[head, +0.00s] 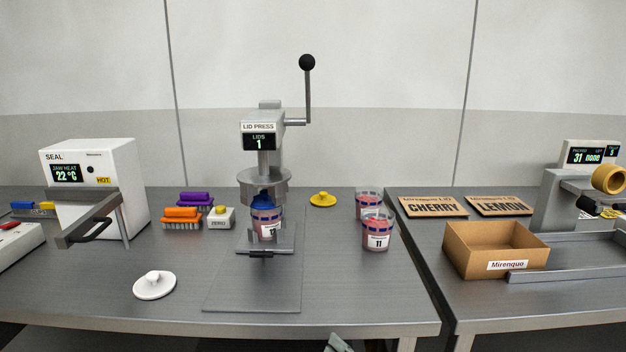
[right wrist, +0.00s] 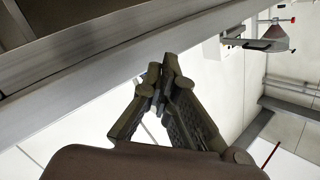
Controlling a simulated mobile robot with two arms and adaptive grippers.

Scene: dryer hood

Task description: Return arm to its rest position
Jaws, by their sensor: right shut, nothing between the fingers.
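My right gripper (right wrist: 163,78) is shut and empty in the right wrist view, its two dark fingertips together. It hangs close to the table's edge beam (right wrist: 70,60), with a gap that I cannot judge. In the head view only a small greenish-grey piece of it (head: 338,343) shows at the bottom edge, in front of the table's front edge. The lid press (head: 265,160) stands mid-table with its lever up and its display reading 1. A cup with a blue top (head: 266,222) sits in the press. My left gripper is not in view.
Two cups (head: 377,230) stand right of the press. A white lid (head: 154,285) lies front left, and a yellow lid (head: 323,199) behind. The sealer (head: 95,180) is at left. A cardboard box (head: 470,270) is on the right table. The front right of the main table (head: 365,300) is clear.

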